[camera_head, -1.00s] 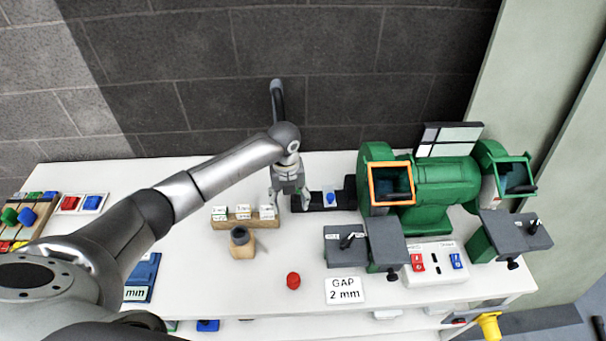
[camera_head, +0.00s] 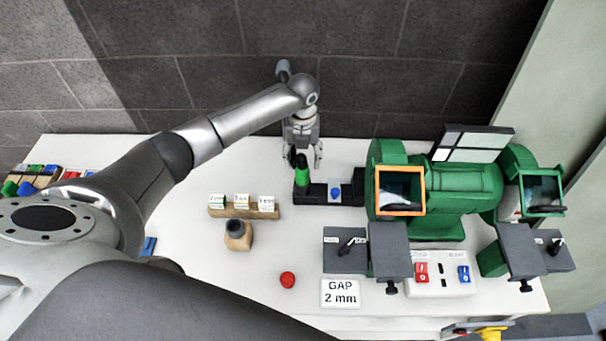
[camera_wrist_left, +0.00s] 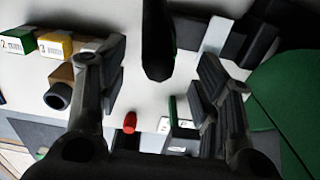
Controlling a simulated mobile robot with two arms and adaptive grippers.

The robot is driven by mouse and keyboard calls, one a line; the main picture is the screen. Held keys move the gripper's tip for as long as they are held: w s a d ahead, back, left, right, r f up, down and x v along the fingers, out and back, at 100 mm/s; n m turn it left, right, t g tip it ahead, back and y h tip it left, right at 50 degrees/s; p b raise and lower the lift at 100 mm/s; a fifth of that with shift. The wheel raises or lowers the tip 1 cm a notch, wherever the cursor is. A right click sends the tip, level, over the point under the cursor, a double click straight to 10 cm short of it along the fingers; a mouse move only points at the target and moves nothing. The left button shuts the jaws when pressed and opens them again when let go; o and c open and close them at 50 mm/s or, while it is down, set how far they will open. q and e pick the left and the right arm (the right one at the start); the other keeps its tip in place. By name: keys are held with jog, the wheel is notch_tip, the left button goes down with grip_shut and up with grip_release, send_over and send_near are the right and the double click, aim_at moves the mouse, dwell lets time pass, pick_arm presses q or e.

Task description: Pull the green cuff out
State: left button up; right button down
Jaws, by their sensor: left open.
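The green cuff (camera_head: 302,177) stands upright with a black top, at the left end of a black holder (camera_head: 318,196) near the back of the bench. My left gripper (camera_head: 304,152) is open just behind and above it, with its fingers pointing down and no hold visible. My right gripper is out of view.
A green bench grinder (camera_head: 460,190) with grey rests stands right of the holder. A blue-topped piece (camera_head: 335,191) sits in the holder.

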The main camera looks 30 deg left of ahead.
aim_at(302, 165)
pick_arm(q)
notch_tip(302, 165, down, 3)
jog(key=b, duration=0.2)
jog(key=shift+f+b, duration=0.2)
jog(key=shift+b, duration=0.15)
notch_tip(302, 165, down, 5)
jog(key=b, duration=0.3)
jog(key=shift+b, duration=0.3)
jog(key=shift+f, duration=0.1)
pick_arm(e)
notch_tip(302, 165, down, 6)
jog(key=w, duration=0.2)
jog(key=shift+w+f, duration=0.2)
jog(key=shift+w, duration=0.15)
pick_arm(q)
jog(key=shift+p, duration=0.4)
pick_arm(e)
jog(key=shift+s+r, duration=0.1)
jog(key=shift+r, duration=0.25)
